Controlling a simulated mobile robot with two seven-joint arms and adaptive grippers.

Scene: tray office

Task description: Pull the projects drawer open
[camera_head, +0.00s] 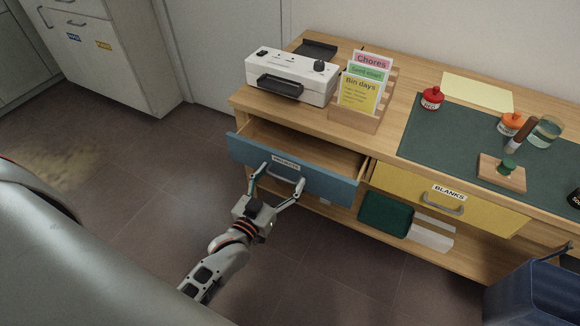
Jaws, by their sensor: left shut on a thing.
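The projects drawer (337,187) has a blue front with a white label. It stands partly open, its front out from the desk and its wooden inside showing. Its grey bar handle (283,178) is below the label. My left gripper (277,183) is at the front of this drawer, shut on the handle. My right gripper does not show in the head view.
The yellow blanks drawer (437,198) to the right is shut. On the desk stand a white device (292,80), a card rack (359,115) and a green mat (435,135). A blue bin (533,290) stands at lower right. The floor in front is clear.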

